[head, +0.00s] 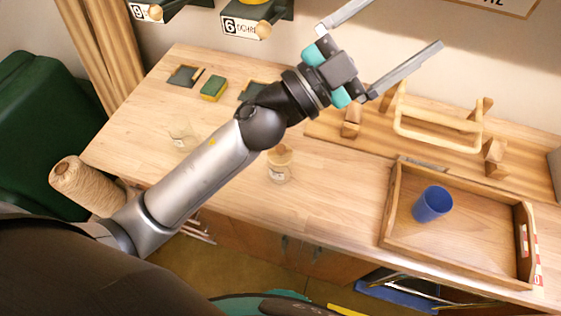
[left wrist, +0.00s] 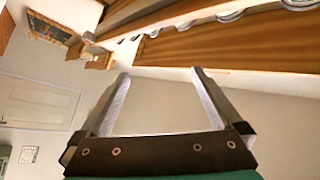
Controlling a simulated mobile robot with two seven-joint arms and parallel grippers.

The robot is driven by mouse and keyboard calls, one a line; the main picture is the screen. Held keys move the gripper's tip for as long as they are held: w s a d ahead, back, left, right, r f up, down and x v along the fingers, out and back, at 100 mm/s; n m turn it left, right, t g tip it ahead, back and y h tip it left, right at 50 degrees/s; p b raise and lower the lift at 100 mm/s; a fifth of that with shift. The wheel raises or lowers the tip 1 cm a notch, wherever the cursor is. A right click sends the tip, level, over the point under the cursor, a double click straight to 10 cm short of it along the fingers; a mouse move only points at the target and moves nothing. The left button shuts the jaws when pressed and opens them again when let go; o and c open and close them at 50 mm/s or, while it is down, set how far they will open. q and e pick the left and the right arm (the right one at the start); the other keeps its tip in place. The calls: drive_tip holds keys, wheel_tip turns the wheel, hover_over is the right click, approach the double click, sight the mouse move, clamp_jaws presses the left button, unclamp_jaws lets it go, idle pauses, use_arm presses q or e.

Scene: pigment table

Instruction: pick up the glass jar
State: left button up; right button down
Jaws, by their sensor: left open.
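A small clear glass jar (head: 280,168) with a cork-coloured top and a pale label stands on the wooden table near its front edge, just below my left arm. A second clear glass vessel (head: 182,136) stands further left, beside my forearm; it is faint and hard to make out. My left gripper (head: 408,22) is open and empty, raised high above the back of the table, up and to the right of both. In the left wrist view its two fingers (left wrist: 160,73) stand apart with only wall between them; neither glass vessel shows there. My right gripper is not in view.
A wooden tray (head: 393,205) holding a blue cup (head: 433,204) sits at the right. A wooden rack (head: 440,137) stands behind it. A green-and-yellow sponge (head: 214,88) and dark squares lie at the back left. A twine spool (head: 85,185) is at the left.

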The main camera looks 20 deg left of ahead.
use_arm(q)
drive_tip(key=s+d+f+m+g+h, duration=0.25)
drive_tip(key=s+d+m+g, duration=0.25)
drive_tip(key=m+g, duration=0.35)
drive_tip(key=m+g+y, duration=0.3)
drive_tip(key=g+y, duration=0.4)
drive_tip(key=y, duration=1.3)
hover_over(279, 148)
drive_tip(key=shift+t, duration=0.25)
drive_tip(key=f, duration=1.9)
drive_tip(key=shift+d+f, duration=0.2)
drive_tip(key=shift+f, duration=0.1)
drive_tip(key=shift+a+f+y, duration=0.2)
drive_tip(key=shift+f+y, duration=0.05)
wheel_tip(279, 148, down, 9)
drive_tip(key=shift+r, duration=0.1)
drive_tip(key=shift+w+f+p, duration=0.2)
drive_tip(key=shift+f+p, duration=0.15)
drive_tip(key=shift+f, duration=2.6)
drive_tip(key=shift+d, duration=0.1)
